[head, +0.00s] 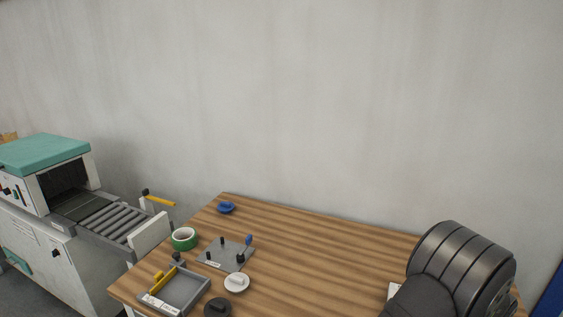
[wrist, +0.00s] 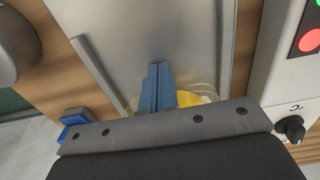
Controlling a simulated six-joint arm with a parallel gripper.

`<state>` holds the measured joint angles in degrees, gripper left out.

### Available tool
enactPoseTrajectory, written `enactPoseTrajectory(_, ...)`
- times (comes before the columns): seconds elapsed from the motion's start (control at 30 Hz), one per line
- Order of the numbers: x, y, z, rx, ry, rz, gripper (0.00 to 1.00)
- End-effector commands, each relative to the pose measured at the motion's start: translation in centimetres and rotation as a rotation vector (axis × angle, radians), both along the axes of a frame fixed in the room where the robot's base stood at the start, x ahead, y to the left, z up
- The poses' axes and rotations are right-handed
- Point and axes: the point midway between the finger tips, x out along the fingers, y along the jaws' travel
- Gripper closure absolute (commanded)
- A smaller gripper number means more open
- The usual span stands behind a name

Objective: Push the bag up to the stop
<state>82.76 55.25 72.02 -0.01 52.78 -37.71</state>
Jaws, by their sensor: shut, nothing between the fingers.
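In the wrist view, my gripper (wrist: 158,68) shows as two blue fingers pressed together with nothing between them. They are over a grey metal plate (wrist: 145,30) with raised side rails. Just right of the fingers, partly hidden behind them and a grey bar with screws, is a yellow thing with pale, clear edges, which looks like the bag (wrist: 207,98). I cannot tell whether the fingers touch it. I cannot make out the stop for certain. The head view shows neither my fingers nor the bag.
A pale control box (wrist: 275,75) with green and red buttons and a black knob stands right of the plate. A blue block (wrist: 76,118) is at left.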

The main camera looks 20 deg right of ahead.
Motion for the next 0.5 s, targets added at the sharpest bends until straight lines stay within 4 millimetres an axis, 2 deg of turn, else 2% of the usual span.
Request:
enactPoseTrajectory(0.3, -0.1, 0.1, 0.1, -0.001, 0.0, 0.0, 1.0)
enactPoseTrajectory(0.5, 0.0, 0.0, 1.4, -0.003, 0.0, 0.001, 1.0)
